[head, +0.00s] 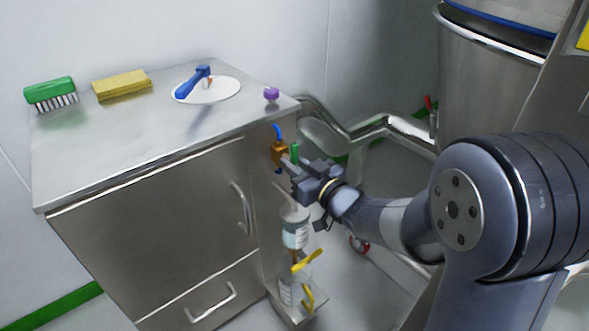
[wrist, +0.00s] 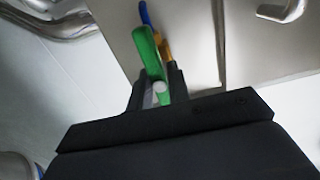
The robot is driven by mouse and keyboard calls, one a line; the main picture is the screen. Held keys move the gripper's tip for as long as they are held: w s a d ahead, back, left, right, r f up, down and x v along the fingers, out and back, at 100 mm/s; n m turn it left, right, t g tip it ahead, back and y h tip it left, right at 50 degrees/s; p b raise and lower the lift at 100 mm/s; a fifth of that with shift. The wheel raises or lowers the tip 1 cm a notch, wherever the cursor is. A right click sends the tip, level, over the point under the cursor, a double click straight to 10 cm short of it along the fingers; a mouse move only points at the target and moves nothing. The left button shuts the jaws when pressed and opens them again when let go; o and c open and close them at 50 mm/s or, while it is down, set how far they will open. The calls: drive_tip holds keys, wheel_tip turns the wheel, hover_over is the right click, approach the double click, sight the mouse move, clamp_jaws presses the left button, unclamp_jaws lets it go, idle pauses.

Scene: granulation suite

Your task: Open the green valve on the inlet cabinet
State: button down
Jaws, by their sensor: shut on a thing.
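The inlet cabinet (head: 150,200) is a steel unit on the left in the head view. On its right side is a brass valve body (head: 279,152) with a blue part (head: 277,130) above it. The green valve handle (head: 295,152) stands roughly upright beside the brass body, partly hidden by my gripper (head: 288,165). In the wrist view the green handle (wrist: 148,50) runs down between the fingers of my gripper (wrist: 156,92), which is shut on it. A pale round end (wrist: 159,88) shows between the fingers. The brass fitting (wrist: 166,50) is just right of the handle.
Labelled bottles (head: 295,232) stand below my gripper. Metal pipes (head: 385,122) and a large vessel (head: 485,80) are behind.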

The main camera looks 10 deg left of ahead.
idle(0.3)
drive_tip(key=c, duration=1.3)
unclamp_jaws()
drive_tip(key=p+v, duration=0.2)
drive_tip(key=v, duration=0.8)
drive_tip(key=shift+s+d+p, duration=0.25)
drive_tip(key=shift+d+p, duration=0.05)
drive_tip(key=shift+p, duration=0.05)
